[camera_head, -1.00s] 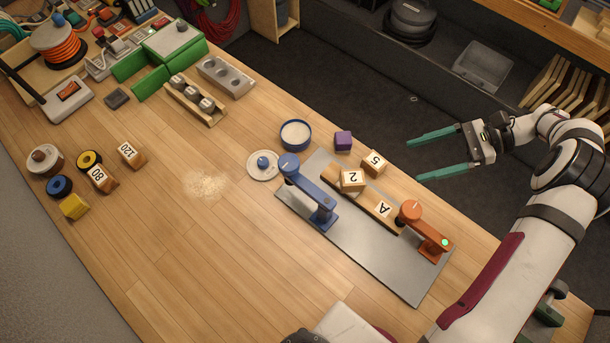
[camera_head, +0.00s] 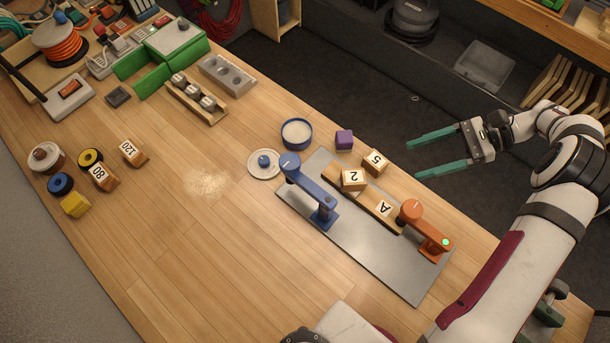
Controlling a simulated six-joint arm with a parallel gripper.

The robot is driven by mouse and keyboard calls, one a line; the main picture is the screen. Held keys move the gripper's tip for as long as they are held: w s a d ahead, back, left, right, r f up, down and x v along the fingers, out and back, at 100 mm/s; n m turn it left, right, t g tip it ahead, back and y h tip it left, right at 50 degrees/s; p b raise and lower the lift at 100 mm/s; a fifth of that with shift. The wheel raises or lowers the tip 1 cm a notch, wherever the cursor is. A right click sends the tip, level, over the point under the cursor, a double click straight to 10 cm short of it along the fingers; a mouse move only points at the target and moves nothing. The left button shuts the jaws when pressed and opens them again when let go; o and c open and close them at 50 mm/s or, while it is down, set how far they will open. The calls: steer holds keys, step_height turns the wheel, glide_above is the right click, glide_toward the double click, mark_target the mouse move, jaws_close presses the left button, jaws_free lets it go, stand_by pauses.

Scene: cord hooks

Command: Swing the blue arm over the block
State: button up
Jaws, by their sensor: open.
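The blue arm (camera_head: 311,194) is mounted on a grey metal plate (camera_head: 365,255). Its round knob end is at the upper left and its other end points to the lower right, beside the wooden strip and not over it. Block "2" (camera_head: 353,179) sits on the upper part of the wooden strip (camera_head: 376,204), right of the blue arm. Block "A" (camera_head: 385,208) is farther down the strip, near the orange arm (camera_head: 426,228), which has a green light on its end. My gripper (camera_head: 411,159) is open and empty, out past the table's right edge with its green fingers pointing left.
Block "5" (camera_head: 375,162), a purple cube (camera_head: 344,140), a blue-rimmed bowl (camera_head: 296,133) and a white lid (camera_head: 264,163) stand near the plate's upper end. Several blocks and spools lie at the left. The table middle is clear, apart from a pale powdery patch (camera_head: 206,184).

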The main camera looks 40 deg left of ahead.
steer(key=s+a+r+n+h, duration=0.2)
steer(key=n, duration=0.1)
steer(key=s+a+r+n+h, duration=0.2)
steer(key=a+n, duration=0.1)
steer(key=s+a+r+n+t+h, duration=0.1)
steer(key=s+a+r+n, duration=0.1)
steer(key=n, duration=0.1)
steer(key=shift+s+a+n+h, duration=0.25)
steer(key=shift+s+n+h, duration=0.05)
steer(key=shift+h, duration=0.1)
steer(key=shift+c, duration=0.6)
step_height(320, 180, up, 10)
steer(key=f+n+t+h, duration=0.1)
steer(key=n+t+h, duration=0.2)
steer(key=n+t, duration=0.95)
glide_above(312, 187)
steer(key=n+g, duration=0.5)
steer(key=shift+m, duration=0.25)
step_height(312, 187, down, 15)
steer(key=shift+f, duration=0.2)
jaws_close()
